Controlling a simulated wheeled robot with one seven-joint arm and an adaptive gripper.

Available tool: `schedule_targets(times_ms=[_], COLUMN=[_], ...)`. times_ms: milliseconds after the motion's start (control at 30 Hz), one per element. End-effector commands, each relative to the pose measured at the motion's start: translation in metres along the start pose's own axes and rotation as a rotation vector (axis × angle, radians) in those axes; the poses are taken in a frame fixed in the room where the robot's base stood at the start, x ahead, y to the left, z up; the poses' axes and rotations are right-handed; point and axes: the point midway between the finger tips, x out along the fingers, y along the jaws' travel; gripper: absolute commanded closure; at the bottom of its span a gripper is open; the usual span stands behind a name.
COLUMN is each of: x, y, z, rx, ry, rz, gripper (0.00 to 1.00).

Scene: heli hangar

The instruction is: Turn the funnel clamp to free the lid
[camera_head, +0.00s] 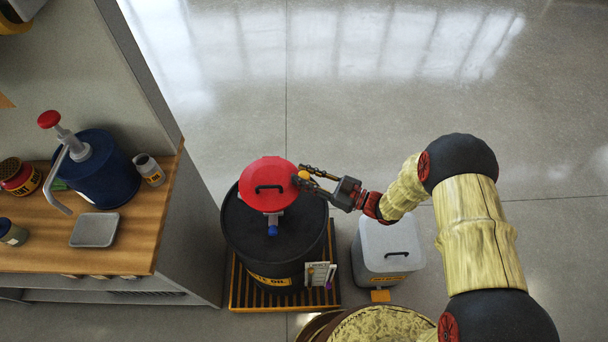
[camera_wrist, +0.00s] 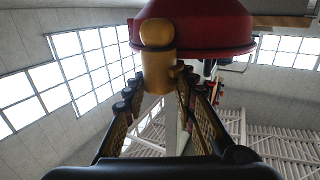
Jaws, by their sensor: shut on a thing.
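A round red lid (camera_head: 268,172) with a black handle covers the funnel on top of a black waste-oil drum (camera_head: 275,255). A yellow clamp knob (camera_head: 304,175) sits at the lid's right edge. My gripper (camera_head: 312,178) reaches in from the right and is shut on the clamp. In the wrist view the yellow clamp (camera_wrist: 158,60) stands between my fingers (camera_wrist: 158,95), just in front of the red lid (camera_wrist: 210,28). The lid appears seated. The far side of the clamp is hidden.
A wooden bench (camera_head: 140,225) with a blue pump can (camera_head: 103,170) and a grey tray (camera_head: 95,230) stands at left. A white bin (camera_head: 387,245) stands right of the drum, which rests on a yellow-edged grate (camera_head: 240,290). Open floor lies behind.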

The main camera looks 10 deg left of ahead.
Motion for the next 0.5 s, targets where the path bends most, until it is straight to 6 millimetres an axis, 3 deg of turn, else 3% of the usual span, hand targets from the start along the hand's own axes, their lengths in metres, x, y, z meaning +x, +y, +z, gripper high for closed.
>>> schedule_targets(times_ms=[167, 500], x=[-0.0001, -0.0002], y=[0.0002, 0.0014], z=[0.0, 0.001], rx=[0.0, -0.002], ry=[0.0, 0.001], rz=[0.0, -0.066], gripper=[0.98, 0.98])
